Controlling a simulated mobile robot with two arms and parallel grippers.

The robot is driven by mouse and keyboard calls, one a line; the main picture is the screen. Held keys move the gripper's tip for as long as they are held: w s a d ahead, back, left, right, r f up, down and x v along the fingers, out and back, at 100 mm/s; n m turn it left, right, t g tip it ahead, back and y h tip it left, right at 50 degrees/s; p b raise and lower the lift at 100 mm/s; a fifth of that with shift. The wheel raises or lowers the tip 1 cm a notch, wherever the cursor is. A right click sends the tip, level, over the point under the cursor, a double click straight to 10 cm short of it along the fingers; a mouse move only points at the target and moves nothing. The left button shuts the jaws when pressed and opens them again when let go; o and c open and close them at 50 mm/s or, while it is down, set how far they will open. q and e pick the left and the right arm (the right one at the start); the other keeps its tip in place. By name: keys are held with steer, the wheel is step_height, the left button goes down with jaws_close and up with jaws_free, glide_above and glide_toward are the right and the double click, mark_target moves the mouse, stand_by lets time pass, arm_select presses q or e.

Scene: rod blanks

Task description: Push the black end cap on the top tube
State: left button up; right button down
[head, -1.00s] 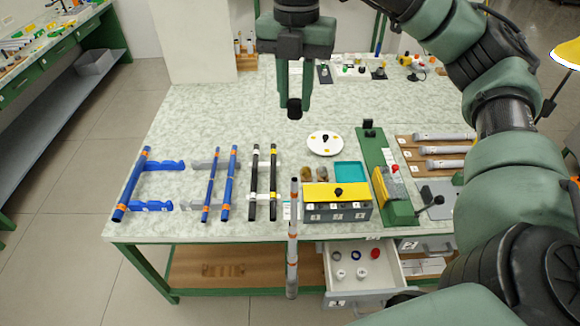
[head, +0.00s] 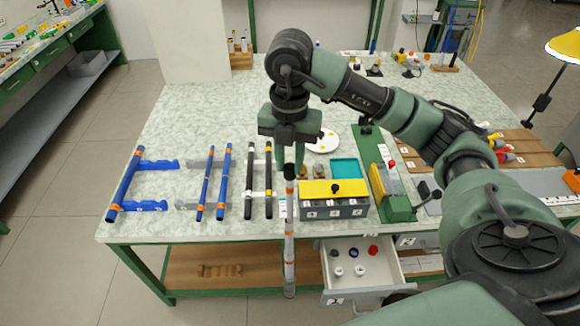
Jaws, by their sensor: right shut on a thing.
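A grey tube (head: 289,245) with orange bands stands upright at the table's front edge, left of the yellow-topped box. The black end cap (head: 289,171) is at the tube's top end; whether it is seated there I cannot tell. My right gripper (head: 290,166) points down and is shut on the cap, directly above the tube. My left gripper is not in view, and what supports the tube does not show.
Blue tubes (head: 225,180) and black tubes (head: 251,180) lie on supports to the left. The yellow-topped box (head: 345,188) stands close on the right. An open drawer (head: 385,272) with caps juts out below. A white plate (head: 329,144) lies behind.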

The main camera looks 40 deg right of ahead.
steer(key=shift+f, duration=0.9)
steer(key=shift+f, duration=0.25)
steer(key=c, duration=1.2)
jaws_free()
